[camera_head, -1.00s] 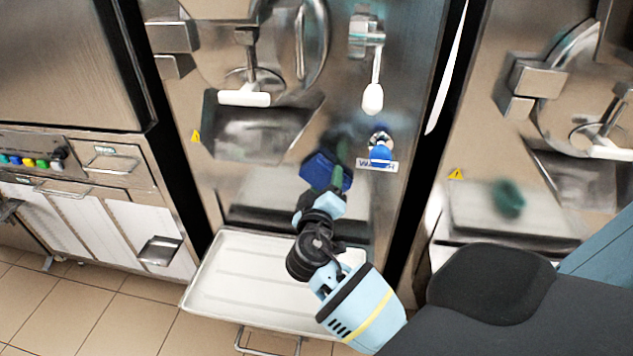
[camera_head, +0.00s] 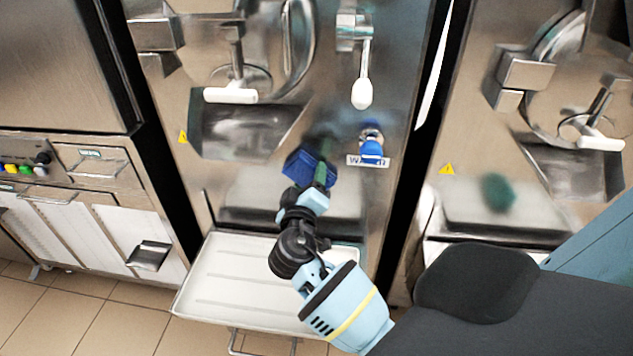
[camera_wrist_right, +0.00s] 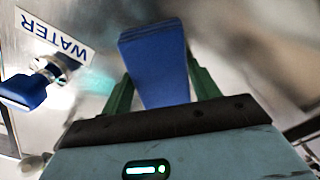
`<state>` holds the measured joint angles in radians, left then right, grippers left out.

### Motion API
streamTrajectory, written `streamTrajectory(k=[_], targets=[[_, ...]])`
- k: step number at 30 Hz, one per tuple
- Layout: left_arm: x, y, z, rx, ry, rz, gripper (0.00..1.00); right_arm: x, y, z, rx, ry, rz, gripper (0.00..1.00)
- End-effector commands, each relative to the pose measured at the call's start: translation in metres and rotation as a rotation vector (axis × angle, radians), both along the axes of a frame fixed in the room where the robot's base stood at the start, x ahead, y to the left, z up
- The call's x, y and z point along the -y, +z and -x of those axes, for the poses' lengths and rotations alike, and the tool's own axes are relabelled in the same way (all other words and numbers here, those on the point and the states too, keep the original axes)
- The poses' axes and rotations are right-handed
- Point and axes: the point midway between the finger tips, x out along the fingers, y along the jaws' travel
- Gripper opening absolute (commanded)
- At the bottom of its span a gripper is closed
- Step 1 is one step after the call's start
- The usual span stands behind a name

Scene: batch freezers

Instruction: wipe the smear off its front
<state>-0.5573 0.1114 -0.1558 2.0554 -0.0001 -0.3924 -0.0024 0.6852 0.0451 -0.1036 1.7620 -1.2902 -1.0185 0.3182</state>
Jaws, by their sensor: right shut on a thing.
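My right gripper (camera_head: 322,174) is shut on a blue sponge-like block (camera_head: 300,168) in front of the lower front of the middle freezer (camera_head: 395,60). In the right wrist view the block (camera_wrist_right: 158,65) sits between the green fingers of the gripper (camera_wrist_right: 160,85), with the steel front behind it. I cannot tell whether the block touches the steel. A blurred dark green patch, a smear by its look (camera_head: 498,193), shows on the lower front of the right-hand freezer (camera_head: 465,110). Any mark behind the block is hidden. My left gripper is not in view.
A blue water tap (camera_head: 371,148) with a WATER label (camera_head: 368,161) sticks out right of the block; the label also shows upside down in the right wrist view (camera_wrist_right: 55,38). A white-handled lever (camera_head: 362,92) is above. A pale tray (camera_head: 215,285) juts out below.

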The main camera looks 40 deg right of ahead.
Motion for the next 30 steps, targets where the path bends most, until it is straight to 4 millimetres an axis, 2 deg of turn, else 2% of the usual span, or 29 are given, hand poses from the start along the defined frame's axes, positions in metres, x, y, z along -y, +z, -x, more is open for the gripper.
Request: streamTrajectory(k=[6,16,30], targets=[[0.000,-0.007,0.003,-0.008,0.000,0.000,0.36,-0.008,0.000,-0.010,0.001,0.002,0.001,0.36],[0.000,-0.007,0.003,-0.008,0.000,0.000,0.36,-0.009,0.001,-0.011,0.002,0.001,0.001,0.36],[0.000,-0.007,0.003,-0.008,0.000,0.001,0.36,-0.036,0.000,0.013,0.001,0.001,-0.001,0.36]])
